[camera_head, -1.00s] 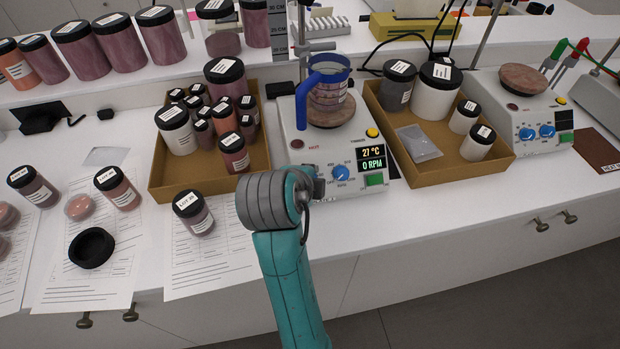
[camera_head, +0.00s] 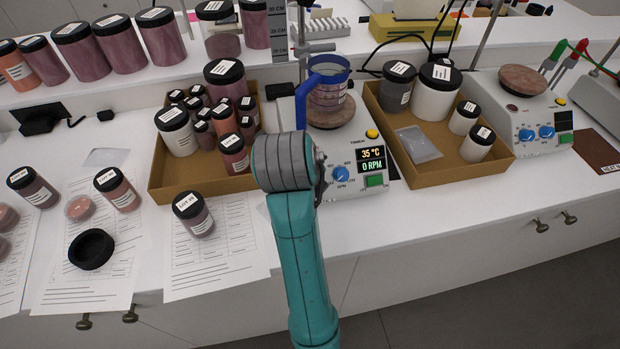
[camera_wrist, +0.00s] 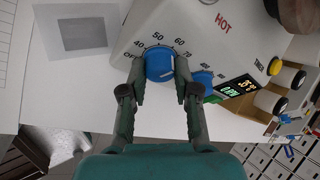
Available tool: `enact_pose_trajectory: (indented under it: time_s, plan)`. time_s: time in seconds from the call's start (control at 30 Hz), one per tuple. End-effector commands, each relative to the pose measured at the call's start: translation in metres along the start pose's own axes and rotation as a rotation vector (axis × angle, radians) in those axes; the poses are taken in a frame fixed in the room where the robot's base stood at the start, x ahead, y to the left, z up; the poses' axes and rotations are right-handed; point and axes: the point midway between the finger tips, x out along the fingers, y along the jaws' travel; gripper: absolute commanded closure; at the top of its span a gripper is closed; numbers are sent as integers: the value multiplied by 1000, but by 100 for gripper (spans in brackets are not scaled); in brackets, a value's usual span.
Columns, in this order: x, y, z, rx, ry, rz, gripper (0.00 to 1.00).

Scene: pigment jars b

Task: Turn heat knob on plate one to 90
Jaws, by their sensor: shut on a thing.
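Plate one is the white hot plate (camera_head: 352,205), with a lit display (camera_head: 371,159) reading 35 °C and 0 RPM. Its blue heat knob (camera_wrist: 158,63) sits in a dial marked OFF and from 40 upward in the wrist view. My gripper (camera_wrist: 159,74) is shut on this knob, one finger on each side. A white mark shows on the knob's lower right part.
A blue-handled beaker (camera_head: 328,92) stands on the plate's round top. Cardboard trays of jars flank the plate, left (camera_head: 200,188) and right (camera_head: 440,175). A second hot plate (camera_head: 525,115) stands farther right. Loose jars and papers lie at left.

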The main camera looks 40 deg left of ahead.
Motion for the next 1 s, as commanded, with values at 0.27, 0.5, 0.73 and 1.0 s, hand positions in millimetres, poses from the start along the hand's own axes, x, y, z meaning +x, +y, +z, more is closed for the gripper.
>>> enact_pose_trajectory:
  time_s: [0.27,0.5,0.73,1.0]
  plan:
    - [0,0,0,13,1,6,100]
    - [0,0,0,12,1,6,65]
    - [0,0,0,12,0,6,44]
    - [0,0,0,12,0,5,44]
